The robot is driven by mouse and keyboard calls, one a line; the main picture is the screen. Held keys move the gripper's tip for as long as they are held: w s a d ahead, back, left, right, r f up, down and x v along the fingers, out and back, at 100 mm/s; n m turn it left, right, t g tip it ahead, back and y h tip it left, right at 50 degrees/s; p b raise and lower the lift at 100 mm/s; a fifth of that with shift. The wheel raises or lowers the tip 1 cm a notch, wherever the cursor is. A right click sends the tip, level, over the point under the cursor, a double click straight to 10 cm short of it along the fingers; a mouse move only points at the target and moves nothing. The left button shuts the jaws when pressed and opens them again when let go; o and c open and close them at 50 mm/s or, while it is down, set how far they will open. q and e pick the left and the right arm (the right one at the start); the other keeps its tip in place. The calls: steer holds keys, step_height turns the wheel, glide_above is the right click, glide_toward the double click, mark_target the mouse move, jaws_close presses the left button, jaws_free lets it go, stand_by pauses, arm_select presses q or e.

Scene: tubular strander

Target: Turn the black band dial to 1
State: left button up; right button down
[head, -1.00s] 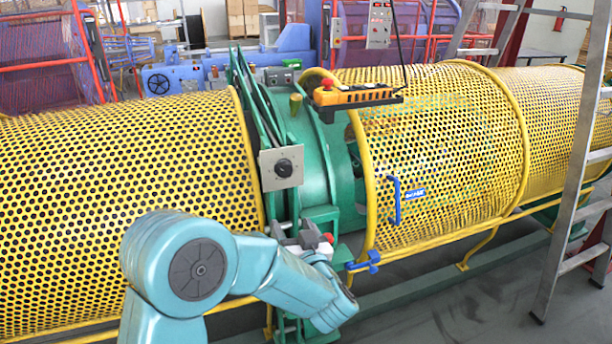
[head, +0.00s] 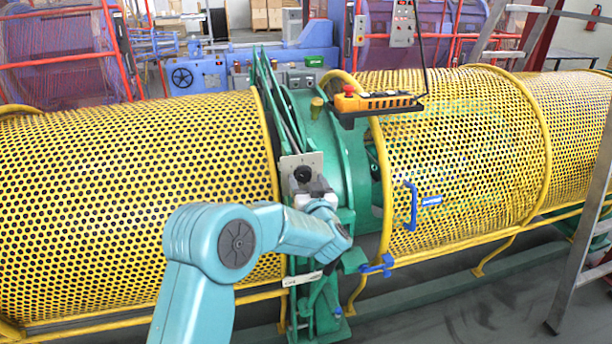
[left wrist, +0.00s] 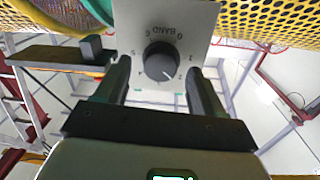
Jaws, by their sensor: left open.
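The black band dial (head: 303,174) is a round knob on a light grey plate (head: 290,162) on the green machine frame. In the left wrist view the dial (left wrist: 160,61) shows face-on, with a white pointer mark at its lower right edge. My left gripper (head: 310,186) is at the dial's lower side. In the left wrist view its two fingers (left wrist: 158,70) are apart, one on each side of the dial, with gaps visible. My right gripper is out of view.
Yellow perforated guards (head: 130,195) flank the green frame (head: 325,150). An orange control box (head: 372,102) with a red button hangs upper right of the dial. A blue handle (head: 411,206) and blue latch (head: 378,266) are on the right guard. A ladder (head: 585,240) stands far right.

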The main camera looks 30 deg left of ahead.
arm_select(q)
steer(key=shift+x, duration=0.8)
steer(key=shift+s, duration=0.1)
steer(key=c, duration=1.1)
steer(key=shift+o, duration=0.2)
steer(key=shift+f+n+b, duration=0.1)
steer(key=shift+n+b, duration=0.2)
steer(key=shift+b, duration=0.25)
steer(key=n+b, duration=0.7)
steer(key=b, duration=0.2)
steer(key=shift+f, duration=0.15)
steer(key=shift+n+b, duration=1.2)
steer(key=shift+b, duration=0.15)
steer(key=shift+r, duration=0.25)
